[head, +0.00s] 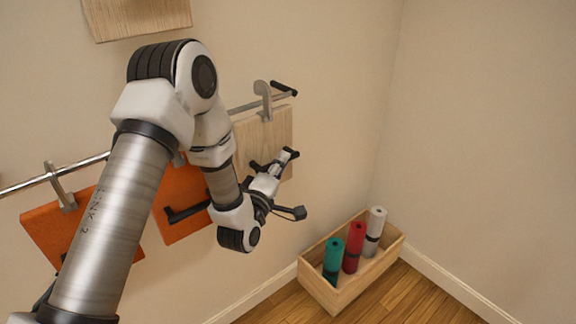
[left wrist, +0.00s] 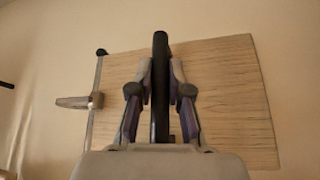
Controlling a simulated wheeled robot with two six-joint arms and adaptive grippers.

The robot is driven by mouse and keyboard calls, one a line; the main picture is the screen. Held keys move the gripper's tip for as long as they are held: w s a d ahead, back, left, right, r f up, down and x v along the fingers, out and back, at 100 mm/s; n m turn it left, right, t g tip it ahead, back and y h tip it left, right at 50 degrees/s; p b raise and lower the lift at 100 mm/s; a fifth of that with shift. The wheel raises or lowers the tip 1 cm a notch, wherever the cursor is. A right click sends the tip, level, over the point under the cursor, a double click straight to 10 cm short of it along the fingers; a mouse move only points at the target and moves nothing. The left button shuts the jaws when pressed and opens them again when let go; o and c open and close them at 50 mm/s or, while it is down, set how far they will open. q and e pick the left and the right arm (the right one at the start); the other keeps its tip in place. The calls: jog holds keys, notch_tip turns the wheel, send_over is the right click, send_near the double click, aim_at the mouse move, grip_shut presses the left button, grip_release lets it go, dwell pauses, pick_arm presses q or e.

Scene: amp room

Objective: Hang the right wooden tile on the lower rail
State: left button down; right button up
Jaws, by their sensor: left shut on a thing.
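The right wooden tile (head: 278,129) is pale and square, near the right end of the lower rail (head: 245,106). Its grey hook (head: 263,92) rises above the rail; I cannot tell whether it rests on it. My left gripper (head: 279,160) is in front of the tile. In the left wrist view, my left gripper (left wrist: 160,88) is shut on the tile's black handle (left wrist: 160,50), with the tile (left wrist: 220,85) behind it. There the hook (left wrist: 75,102) crosses the rail (left wrist: 93,125). My right gripper is not in view.
Two orange tiles (head: 45,225) hang on the rail further left, partly behind my left arm. Another wooden tile (head: 135,15) is higher on the wall. A wooden crate (head: 340,296) with several rolled mats stands on the floor at the right.

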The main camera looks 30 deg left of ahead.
pick_arm(q)
jog(key=a+f+b, duration=0.1)
jog(key=f+b, duration=0.1)
jog(key=shift+w+a+f, duration=0.35)
jog(key=shift+f, duration=0.05)
jog(key=c, duration=1)
grip_release()
jog(key=s, duration=0.5)
jog(key=s+d+f, duration=0.1)
jog(key=s, duration=0.1)
jog(key=shift+s, duration=0.2)
